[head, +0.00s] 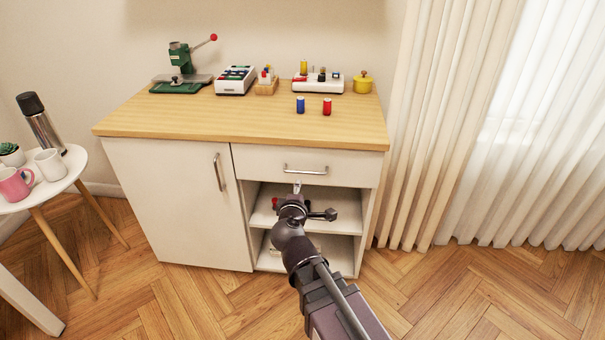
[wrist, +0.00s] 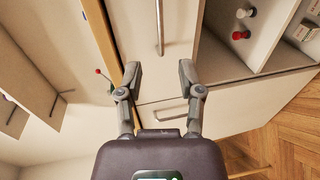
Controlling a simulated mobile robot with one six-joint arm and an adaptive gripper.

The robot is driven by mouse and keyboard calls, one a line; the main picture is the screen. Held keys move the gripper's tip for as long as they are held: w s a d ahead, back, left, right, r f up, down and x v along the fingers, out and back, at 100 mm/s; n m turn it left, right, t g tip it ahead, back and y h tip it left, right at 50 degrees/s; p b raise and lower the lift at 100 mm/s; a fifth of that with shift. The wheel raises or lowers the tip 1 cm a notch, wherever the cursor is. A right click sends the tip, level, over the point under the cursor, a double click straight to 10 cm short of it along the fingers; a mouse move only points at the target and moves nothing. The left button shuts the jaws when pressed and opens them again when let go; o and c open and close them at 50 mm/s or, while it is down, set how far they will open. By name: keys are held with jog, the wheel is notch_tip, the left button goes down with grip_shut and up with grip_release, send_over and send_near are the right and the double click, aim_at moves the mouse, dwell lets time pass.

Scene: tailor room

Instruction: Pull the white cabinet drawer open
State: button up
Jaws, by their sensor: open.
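The white cabinet (head: 178,205) has a wooden top. Its drawer (head: 340,166) sits at the upper right and looks shut, with a horizontal metal bar handle (head: 305,170). My gripper (head: 299,190) is in front of the cabinet, just below the handle in the head view. In the wrist view, which is turned sideways, my gripper (wrist: 160,76) is open and empty. The drawer handle (wrist: 160,28) lies ahead, in line with the gap between the fingers and apart from them.
Open shelves (head: 335,212) lie under the drawer, with a red-topped item (wrist: 240,35) inside. A tall door (head: 165,195) is left of them. A green press (head: 182,72) and spools (head: 327,106) stand on top. A side table (head: 70,170) is at left, curtains (head: 440,120) at right.

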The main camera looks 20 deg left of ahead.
aim_at(303, 173)
jog(key=b+x, duration=0.2)
jog(key=x, duration=1)
jog(key=shift+d, duration=0.1)
grip_shut()
